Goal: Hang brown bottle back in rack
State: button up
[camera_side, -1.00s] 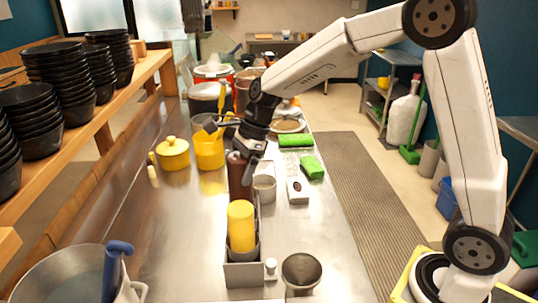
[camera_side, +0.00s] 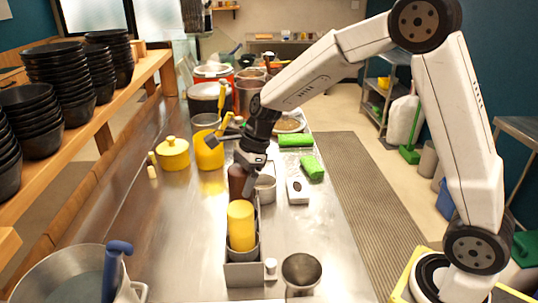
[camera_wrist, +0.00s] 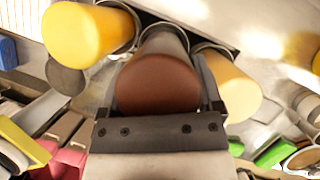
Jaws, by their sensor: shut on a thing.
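The brown bottle (camera_side: 237,181) is upright between the fingers of my gripper (camera_side: 249,172), which is shut on it. In the wrist view the brown bottle (camera_wrist: 158,88) fills the gap between the fingers, and its far end meets a grey metal holder of the rack (camera_wrist: 165,42). In the side view the bottle stands at the far part of the metal rack (camera_side: 243,272); its lower end is hidden behind a yellow bottle (camera_side: 241,226) in the near part.
A metal cup (camera_side: 265,189) stands close right of the bottle. A dark cup (camera_side: 302,271) is right of the rack's near end. A yellow pitcher (camera_side: 209,152) and yellow pot (camera_side: 173,155) are behind left. Green items (camera_side: 311,168) lie right. The counter left of the rack is clear.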

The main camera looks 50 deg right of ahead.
aim_at(239, 169)
jog(key=shift+f, duration=0.35)
jog(key=shift+f, duration=0.2)
jog(key=shift+f, duration=1.2)
jog(key=o, duration=0.7)
jog(key=shift+c, duration=0.2)
jog(key=shift+r, duration=0.1)
jog(key=shift+r, duration=3.65)
